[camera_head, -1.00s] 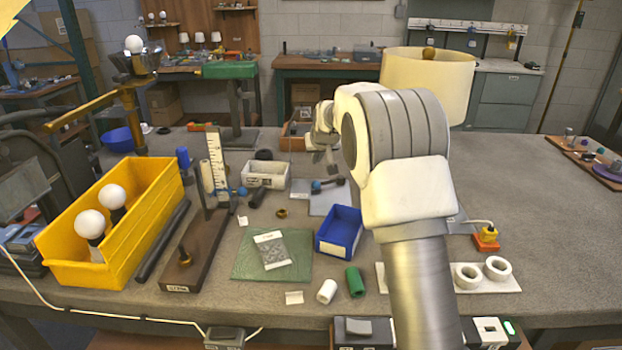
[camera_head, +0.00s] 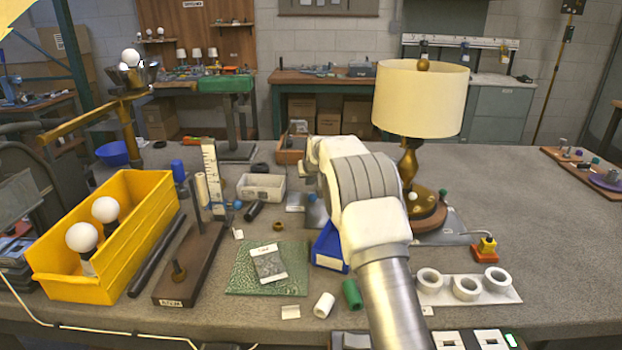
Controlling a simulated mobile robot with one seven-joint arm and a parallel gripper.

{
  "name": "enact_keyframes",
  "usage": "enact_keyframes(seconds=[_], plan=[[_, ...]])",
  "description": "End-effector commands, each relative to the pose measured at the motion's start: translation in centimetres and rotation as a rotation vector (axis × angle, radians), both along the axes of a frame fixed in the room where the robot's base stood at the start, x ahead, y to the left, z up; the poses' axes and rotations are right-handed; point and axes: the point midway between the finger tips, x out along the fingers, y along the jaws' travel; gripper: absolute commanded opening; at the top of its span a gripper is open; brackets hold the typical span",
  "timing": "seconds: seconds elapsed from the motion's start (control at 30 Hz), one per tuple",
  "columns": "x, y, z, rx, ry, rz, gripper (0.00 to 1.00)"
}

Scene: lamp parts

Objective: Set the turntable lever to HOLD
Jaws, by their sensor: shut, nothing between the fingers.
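The lamp (camera_head: 423,100) with its cream shade and brass stem stands upright on a round brown turntable base (camera_head: 428,222) over a grey plate. A small green knob (camera_head: 443,192) and a white ball (camera_head: 412,196) show at the base. I cannot tell which of these is the turntable lever, and no HOLD mark is readable. My gripper (camera_head: 314,172) is left of the lamp, apart from it, mostly hidden by my own wrist. It is shut and empty. My arm covers the area just left of the turntable.
A blue bin (camera_head: 328,250) sits partly behind my arm. A yellow crate with bulbs (camera_head: 130,225) stands left. The right tabletop (camera_head: 560,235) is mostly clear.

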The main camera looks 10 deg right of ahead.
Motion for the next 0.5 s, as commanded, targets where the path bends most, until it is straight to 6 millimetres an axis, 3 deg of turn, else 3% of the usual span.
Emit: enact_keyframes(seconds=[0.5], plan=[[-3.6, 0.0, -0.8, 0.001, 0.000, 0.001, 0.00]])
